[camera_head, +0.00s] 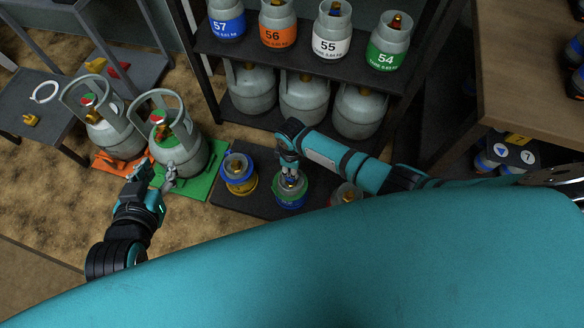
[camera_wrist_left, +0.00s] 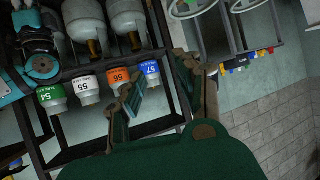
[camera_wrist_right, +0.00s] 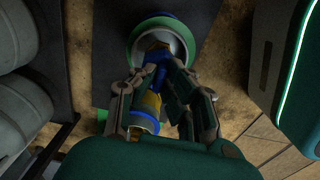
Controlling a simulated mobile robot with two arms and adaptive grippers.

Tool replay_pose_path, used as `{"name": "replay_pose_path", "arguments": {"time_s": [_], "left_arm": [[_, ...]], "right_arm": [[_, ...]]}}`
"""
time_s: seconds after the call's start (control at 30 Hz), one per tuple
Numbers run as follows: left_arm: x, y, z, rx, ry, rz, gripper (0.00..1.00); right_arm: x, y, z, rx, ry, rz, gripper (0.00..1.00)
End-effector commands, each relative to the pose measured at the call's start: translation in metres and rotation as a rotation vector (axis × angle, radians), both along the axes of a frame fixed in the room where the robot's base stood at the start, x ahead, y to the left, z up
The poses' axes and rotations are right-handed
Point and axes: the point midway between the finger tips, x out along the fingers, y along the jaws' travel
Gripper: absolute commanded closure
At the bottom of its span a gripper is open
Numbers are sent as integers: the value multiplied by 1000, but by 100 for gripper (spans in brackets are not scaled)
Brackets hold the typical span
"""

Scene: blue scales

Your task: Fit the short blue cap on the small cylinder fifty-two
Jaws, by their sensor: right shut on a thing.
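Several small cylinders stand on a dark mat (camera_head: 262,205). I cannot read a number on either. My right gripper (camera_head: 290,170) is over the green-and-blue cylinder, pointing down. In the right wrist view its fingers (camera_wrist_right: 160,68) are shut on a small blue piece, apparently the short blue cap (camera_wrist_right: 155,78), at the cylinder's collar (camera_wrist_right: 165,28). Whether the cap touches the valve is hidden. My left gripper (camera_head: 170,174) is open and empty, near a large grey cylinder.
Two large grey cylinders stand on an orange mat (camera_head: 105,160) and a green mat (camera_head: 203,183) at the left. A dark shelf (camera_head: 290,62) behind holds numbered cylinders 57, 56, 55 and 54. A wooden table (camera_head: 530,70) is at the right.

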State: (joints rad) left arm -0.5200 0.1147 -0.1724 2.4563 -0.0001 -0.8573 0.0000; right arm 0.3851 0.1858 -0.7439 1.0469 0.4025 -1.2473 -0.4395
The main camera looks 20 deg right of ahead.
Motion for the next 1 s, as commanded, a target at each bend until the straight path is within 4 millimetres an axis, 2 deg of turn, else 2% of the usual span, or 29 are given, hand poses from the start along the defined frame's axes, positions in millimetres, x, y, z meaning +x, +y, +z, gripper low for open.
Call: {"name": "replay_pose_path", "arguments": {"time_s": [0.47,1.0], "left_arm": [[2,0,3,1,-4,0,66],[-7,6,-9,21,77,8,66]], "right_arm": [[0,0,0,0,0,0,100],[0,0,1,0,0,0,100]]}}
